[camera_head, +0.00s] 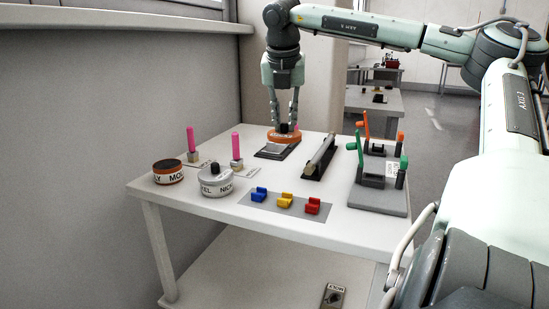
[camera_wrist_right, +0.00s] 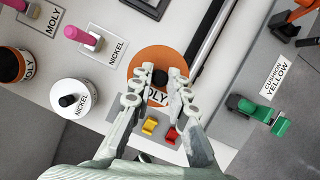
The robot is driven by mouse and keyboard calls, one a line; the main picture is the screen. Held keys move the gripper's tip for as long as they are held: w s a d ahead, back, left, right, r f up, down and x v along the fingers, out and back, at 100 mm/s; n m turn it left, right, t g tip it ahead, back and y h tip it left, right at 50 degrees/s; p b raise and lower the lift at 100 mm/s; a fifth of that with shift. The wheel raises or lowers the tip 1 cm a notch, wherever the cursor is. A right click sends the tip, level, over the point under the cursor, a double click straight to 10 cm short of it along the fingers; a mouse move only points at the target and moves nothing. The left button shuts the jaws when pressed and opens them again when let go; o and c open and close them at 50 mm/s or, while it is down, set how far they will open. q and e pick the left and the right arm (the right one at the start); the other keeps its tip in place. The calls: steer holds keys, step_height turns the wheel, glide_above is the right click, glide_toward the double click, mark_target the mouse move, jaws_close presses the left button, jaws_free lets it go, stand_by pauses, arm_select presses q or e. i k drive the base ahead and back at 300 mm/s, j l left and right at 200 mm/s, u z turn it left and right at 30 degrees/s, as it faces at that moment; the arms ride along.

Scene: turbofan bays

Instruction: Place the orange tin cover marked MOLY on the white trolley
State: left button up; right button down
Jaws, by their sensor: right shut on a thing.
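The orange tin cover marked MOLY (camera_head: 284,137) is round with a black knob, and sits under my right gripper (camera_head: 288,122) toward the back of the white trolley (camera_head: 330,210). In the right wrist view, the cover (camera_wrist_right: 145,62) lies below the fingertips of the right gripper (camera_wrist_right: 161,78), which are shut on its knob. The cover is over or on a dark pad (camera_head: 270,154); I cannot tell whether it touches. My left gripper is not in view.
The MOLY tin (camera_head: 168,173) and the grey NICKEL tin (camera_head: 216,183) stand at the left. Pink-handled pieces (camera_head: 236,147), a dark bar (camera_head: 320,158), green-handled holders (camera_head: 376,172) and coloured blocks (camera_head: 285,200) surround free patches. A wall (camera_head: 90,100) is at the left.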

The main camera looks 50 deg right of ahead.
mark_target(222, 153)
steer(key=i, duration=0.9)
